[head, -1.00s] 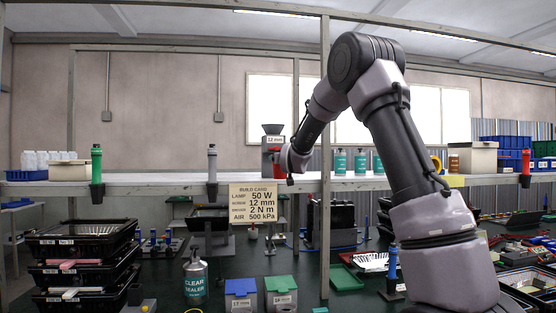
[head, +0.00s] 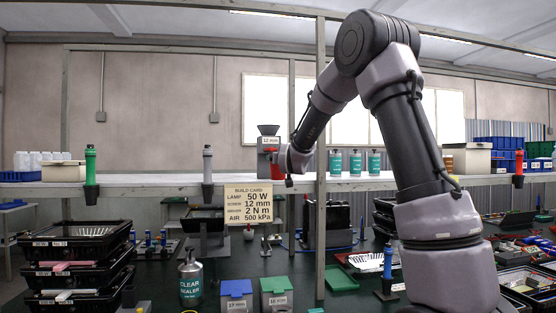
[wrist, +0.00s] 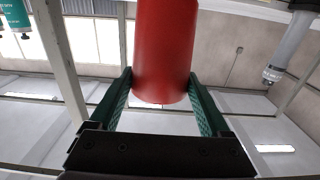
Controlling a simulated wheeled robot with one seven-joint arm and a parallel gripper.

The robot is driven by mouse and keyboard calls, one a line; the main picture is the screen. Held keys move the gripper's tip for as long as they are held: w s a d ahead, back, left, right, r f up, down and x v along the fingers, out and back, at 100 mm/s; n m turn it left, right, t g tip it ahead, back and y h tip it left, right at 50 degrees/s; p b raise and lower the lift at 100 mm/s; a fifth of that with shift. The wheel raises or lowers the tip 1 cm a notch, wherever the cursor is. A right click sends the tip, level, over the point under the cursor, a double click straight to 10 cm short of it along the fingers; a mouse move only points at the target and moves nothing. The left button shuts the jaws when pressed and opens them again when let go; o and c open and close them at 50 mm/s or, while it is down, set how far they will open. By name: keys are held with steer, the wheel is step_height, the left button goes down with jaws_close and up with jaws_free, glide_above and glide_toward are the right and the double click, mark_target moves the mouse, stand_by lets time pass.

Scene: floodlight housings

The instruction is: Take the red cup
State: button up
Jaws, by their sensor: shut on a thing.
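The red cup (wrist: 165,45) fills the top middle of the wrist view as a smooth red cylinder. My gripper (wrist: 160,76) has its two green ribbed fingers on either side of the cup, shut on it. The cup's far end runs out of the wrist view. In the head view a patch of red (head: 273,168) shows beside the end of my arm, below the 12 mm label at the shelf. My fingers are hidden there by my own wrist.
A grey shelf (head: 130,190) crosses the head view, with an upright post (head: 321,230) near my forearm. Teal-labelled bottles (head: 355,163) stand right of my wrist. A grey driver (head: 207,165) and a green driver (head: 91,165) hang at the shelf's left part.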

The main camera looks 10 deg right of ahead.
steer(key=s, duration=0.5)
steer(key=shift+s, duration=0.4)
steer(key=shift+r, duration=0.15)
stand_by(0.4)
steer(key=s+r, duration=0.2)
steer(key=s, duration=0.1)
steer(key=shift+r, duration=0.4)
